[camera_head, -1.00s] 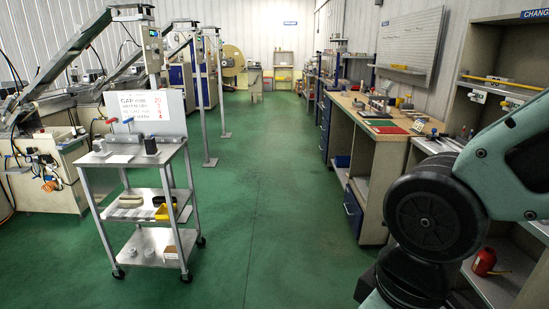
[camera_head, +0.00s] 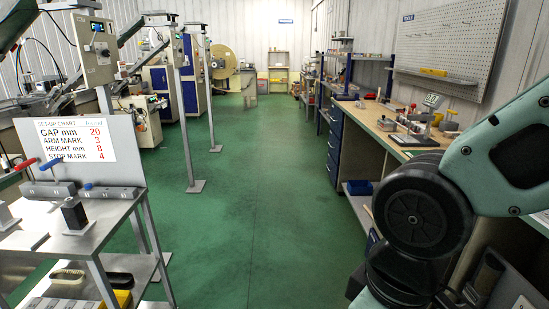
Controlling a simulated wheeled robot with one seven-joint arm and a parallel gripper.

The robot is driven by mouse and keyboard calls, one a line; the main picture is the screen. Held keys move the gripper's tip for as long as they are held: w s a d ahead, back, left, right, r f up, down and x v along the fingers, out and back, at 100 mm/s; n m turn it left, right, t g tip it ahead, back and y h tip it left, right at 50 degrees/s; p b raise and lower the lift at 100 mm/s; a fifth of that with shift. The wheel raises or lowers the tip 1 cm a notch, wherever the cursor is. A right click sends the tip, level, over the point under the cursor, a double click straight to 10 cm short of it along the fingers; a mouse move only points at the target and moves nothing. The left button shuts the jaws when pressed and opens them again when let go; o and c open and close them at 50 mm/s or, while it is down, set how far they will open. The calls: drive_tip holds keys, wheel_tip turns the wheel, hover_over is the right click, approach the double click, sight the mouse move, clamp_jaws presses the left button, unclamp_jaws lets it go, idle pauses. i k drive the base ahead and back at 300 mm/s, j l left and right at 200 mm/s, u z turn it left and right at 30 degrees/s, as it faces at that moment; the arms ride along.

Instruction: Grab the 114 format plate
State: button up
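I cannot make out any plate marked 114 in this view. A wooden workbench (camera_head: 374,119) runs along the right wall with several small tools and fixtures on it. One fixture (camera_head: 422,122) carries a small sign that is too small to read surely. At the lower right, partly behind my arm, several items (camera_head: 487,278) stand low down, and I cannot tell what they are. My arm's teal link and dark joint cover the right side of the picture. My gripper is out of view.
A metal cart (camera_head: 95,236) with a set-up chart (camera_head: 75,140) stands close at left. Metal posts on floor plates (camera_head: 183,187) stand behind it. A pegboard (camera_head: 452,48) hangs above the bench. The green floor aisle (camera_head: 255,200) ahead is clear.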

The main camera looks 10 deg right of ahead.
sight(359, 104)
drive_tip(key=i, duration=1.95)
drive_tip(key=i+j+z, duration=0.1)
drive_tip(key=i+z, duration=0.25)
drive_tip(key=i, duration=0.25)
drive_tip(key=i+j+z, duration=0.35)
drive_tip(key=i, duration=0.2)
drive_tip(key=i+j+z, duration=0.35)
drive_tip(key=i, duration=0.2)
drive_tip(key=i+j+z, duration=0.1)
drive_tip(key=i+j, duration=0.2)
drive_tip(key=i+j+z, duration=0.15)
drive_tip(key=i+j, duration=0.2)
drive_tip(key=i+j+z, duration=0.1)
drive_tip(key=i+j, duration=0.25)
drive_tip(key=i+j+z, duration=0.15)
drive_tip(key=i+j, duration=0.25)
drive_tip(key=i+j+z, duration=0.1)
drive_tip(key=i+j, duration=0.2)
drive_tip(key=j, duration=0.15)
drive_tip(key=i+j+z, duration=0.15)
drive_tip(key=j, duration=0.3)
drive_tip(key=i+j+z, duration=0.1)
drive_tip(key=i+j, duration=0.25)
drive_tip(key=j, duration=0.15)
drive_tip(key=i+j+z, duration=0.1)
drive_tip(key=i+j, duration=0.15)
drive_tip(key=j, duration=0.25)
